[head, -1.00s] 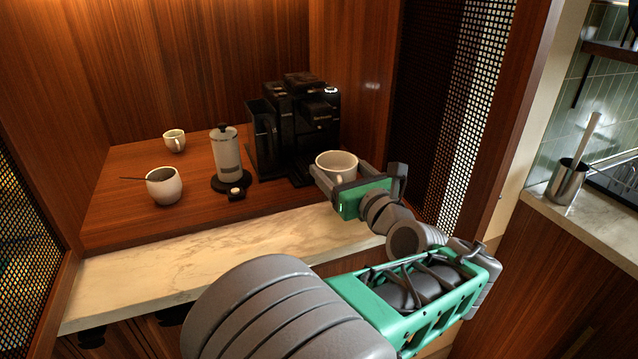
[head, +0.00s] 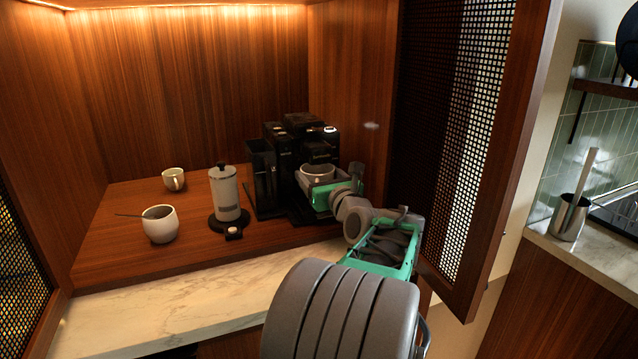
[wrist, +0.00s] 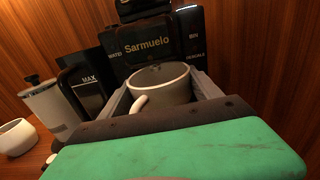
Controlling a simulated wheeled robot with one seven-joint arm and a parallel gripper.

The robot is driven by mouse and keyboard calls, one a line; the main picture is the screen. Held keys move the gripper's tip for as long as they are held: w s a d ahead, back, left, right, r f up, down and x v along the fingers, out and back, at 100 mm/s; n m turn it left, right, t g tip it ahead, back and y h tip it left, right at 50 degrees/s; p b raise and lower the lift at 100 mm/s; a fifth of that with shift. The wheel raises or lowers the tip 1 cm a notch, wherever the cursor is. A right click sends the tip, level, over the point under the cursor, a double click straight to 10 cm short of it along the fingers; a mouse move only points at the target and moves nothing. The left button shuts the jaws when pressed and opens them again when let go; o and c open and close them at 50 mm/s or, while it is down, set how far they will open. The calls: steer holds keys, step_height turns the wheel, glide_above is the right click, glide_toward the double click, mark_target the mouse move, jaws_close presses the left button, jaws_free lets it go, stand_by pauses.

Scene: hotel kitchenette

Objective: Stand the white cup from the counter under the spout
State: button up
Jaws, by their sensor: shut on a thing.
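The white cup (head: 317,172) is upright in my gripper (head: 318,180) at the front of the black coffee machine (head: 302,135). In the wrist view the cup (wrist: 168,86) sits between the two grey fingers (wrist: 165,98), with its handle toward the camera at the left. The machine (wrist: 150,45) rises right behind the cup, with its upper part cut off at the top of the view. The spout itself cannot be made out. The cup's base is hidden by my gripper, so I cannot tell whether it touches the machine's tray.
A white French press (head: 225,193) on a dark base stands left of the machine. Further left are a white pot with a spoon (head: 160,224) and a small white cup (head: 173,179). A mesh door (head: 450,150) stands open at the right. The marble edge (head: 190,285) in front is clear.

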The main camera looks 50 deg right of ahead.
steer(key=shift+s+f, duration=0.1)
steer(key=shift+f, duration=0.65)
steer(key=shift+f, duration=0.15)
steer(key=o, duration=1.6)
steer(key=shift+c, duration=0.2)
steer(key=shift+r, duration=0.2)
steer(key=v, duration=1.2)
steer(key=shift+f, duration=0.1)
